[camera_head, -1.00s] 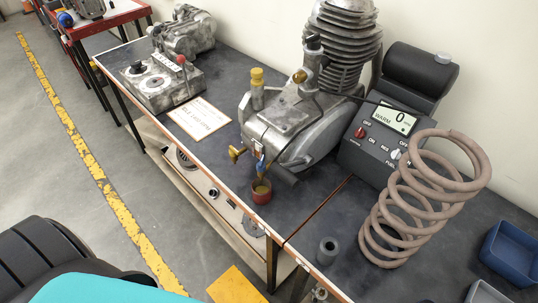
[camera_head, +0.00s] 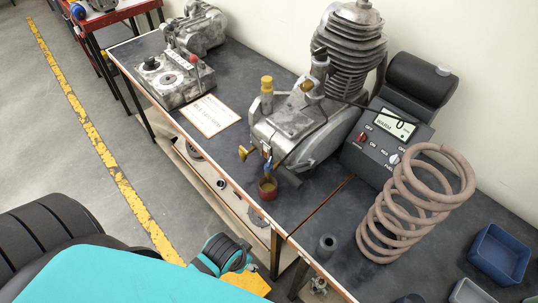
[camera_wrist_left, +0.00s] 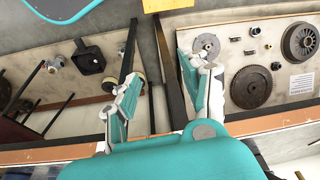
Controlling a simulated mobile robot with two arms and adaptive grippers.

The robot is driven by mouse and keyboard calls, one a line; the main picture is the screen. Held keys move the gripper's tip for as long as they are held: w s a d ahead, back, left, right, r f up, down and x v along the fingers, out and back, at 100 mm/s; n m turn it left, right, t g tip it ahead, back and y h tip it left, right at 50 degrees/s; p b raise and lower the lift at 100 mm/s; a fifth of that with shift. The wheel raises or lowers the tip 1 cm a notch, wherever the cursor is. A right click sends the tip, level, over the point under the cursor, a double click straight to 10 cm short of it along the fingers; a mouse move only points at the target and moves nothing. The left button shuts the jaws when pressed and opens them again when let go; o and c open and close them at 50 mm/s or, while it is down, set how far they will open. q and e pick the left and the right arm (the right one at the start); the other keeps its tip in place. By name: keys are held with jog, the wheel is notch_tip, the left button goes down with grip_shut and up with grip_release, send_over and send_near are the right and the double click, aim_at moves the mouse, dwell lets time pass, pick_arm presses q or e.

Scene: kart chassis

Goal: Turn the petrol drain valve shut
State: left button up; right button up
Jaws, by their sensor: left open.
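A small valve with a blue lever (camera_head: 267,163) is low on the front of the grey metal engine (camera_head: 300,132). A red cup (camera_head: 267,189) stands on the bench right beneath it. A brass knob (camera_head: 245,152) sticks out to the left of the valve. My left gripper (camera_wrist_left: 160,68) shows in the left wrist view, its two teal and grey fingers spread with nothing between them. That view holds bench legs and a lower shelf, not the valve. In the head view my left arm (camera_head: 222,254) is in front of the bench, below the cup.
A big coil spring (camera_head: 415,205), a black meter box (camera_head: 385,140) and blue trays (camera_head: 499,253) occupy the right. A metal control box (camera_head: 172,80) and a sign card (camera_head: 210,115) lie left. The lower shelf (camera_wrist_left: 270,65) holds several round parts.

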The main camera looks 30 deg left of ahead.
pick_arm(q)
notch_tip(320, 180, up, 14)
jog(key=t+p, duration=0.1)
jog(key=p, duration=0.1)
jog(key=w+d+r+m+t, duration=0.2)
jog(key=w+r+m+t, duration=0.2)
jog(key=w+r+t, duration=1.4)
jog(key=w+d+r+m+g+h, duration=0.1)
jog(key=d+r+m+h, duration=0.25)
jog(key=r, duration=0.35)
jog(key=w+d+r+m+h, duration=0.1)
jog(key=d+r+m+h, duration=0.25)
jog(key=r+h, duration=0.2)
jog(key=w+d+r+m+g+h, duration=0.1)
jog(key=w+d+r+m+h, duration=0.15)
jog(key=r+m, duration=0.35)
jog(key=s+d+r+m+g+h, duration=0.1)
jog(key=s+d+m+g+h, duration=0.6)
jog(key=d+m+g+h, duration=0.6)
jog(key=m+g+y, duration=0.7)
jog(key=m+y, duration=0.2)
jog(key=y, duration=1.6)
send_near(269, 163)
notch_tip(269, 163, down, 10)
jog(key=p, duration=0.4)
jog(key=shift+a+r, duration=0.1)
jog(key=shift+a, duration=0.05)
